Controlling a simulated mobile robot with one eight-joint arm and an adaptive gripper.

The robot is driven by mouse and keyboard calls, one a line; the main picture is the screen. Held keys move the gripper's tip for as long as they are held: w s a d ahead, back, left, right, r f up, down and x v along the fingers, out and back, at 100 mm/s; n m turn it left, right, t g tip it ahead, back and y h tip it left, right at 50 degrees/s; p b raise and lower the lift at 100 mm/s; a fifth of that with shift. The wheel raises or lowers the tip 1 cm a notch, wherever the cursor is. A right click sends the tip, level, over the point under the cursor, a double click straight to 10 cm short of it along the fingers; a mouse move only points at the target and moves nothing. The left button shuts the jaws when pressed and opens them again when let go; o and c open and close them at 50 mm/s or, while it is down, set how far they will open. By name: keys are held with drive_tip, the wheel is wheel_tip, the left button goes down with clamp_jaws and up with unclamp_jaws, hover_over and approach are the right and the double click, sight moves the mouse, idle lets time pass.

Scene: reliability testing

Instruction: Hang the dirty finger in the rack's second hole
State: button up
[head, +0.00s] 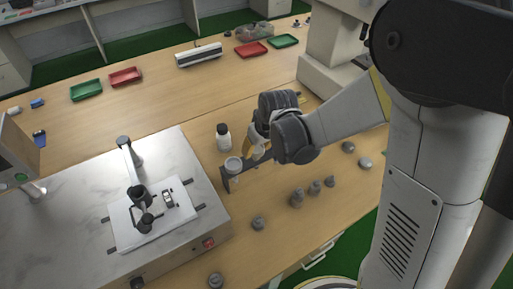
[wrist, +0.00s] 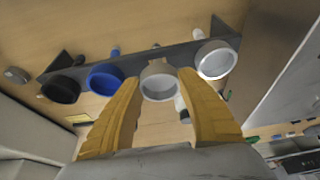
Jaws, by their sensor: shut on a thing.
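My gripper (head: 259,152) is at the rack, with its yellow fingers (wrist: 159,80) either side of a pale grey, cup-topped piece (wrist: 158,88), seemingly the dirty finger. The gripper is shut on it. The dark rack (wrist: 135,64) is a long bar crossing the wrist view; it also shows in the head view (head: 263,158). The held piece is in front of the bar, between a blue piece and a white piece. Whether it is seated in a hole or only against the bar, I cannot tell. In the head view my gripper hides most of it.
On the rack are a black-topped piece (wrist: 61,89), a blue one (wrist: 104,77) and a white one (wrist: 216,60). A white bottle (head: 223,137) stands behind the rack. A metal-topped machine (head: 75,205) is left; several grey weights (head: 297,198) stand front right.

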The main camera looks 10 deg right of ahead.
idle(0.3)
drive_tip(key=shift+f+b, duration=0.65)
drive_tip(key=shift+f, duration=0.05)
drive_tip(key=o, duration=1.7)
drive_tip(key=shift+c, duration=0.2)
drive_tip(key=shift+s+r, duration=0.1)
drive_tip(key=shift+o, duration=0.7)
drive_tip(key=shift+p+v, duration=0.75)
drive_tip(key=shift+v, duration=0.15)
drive_tip(key=shift+p+v, duration=1.85)
drive_tip(key=shift+v, duration=0.7)
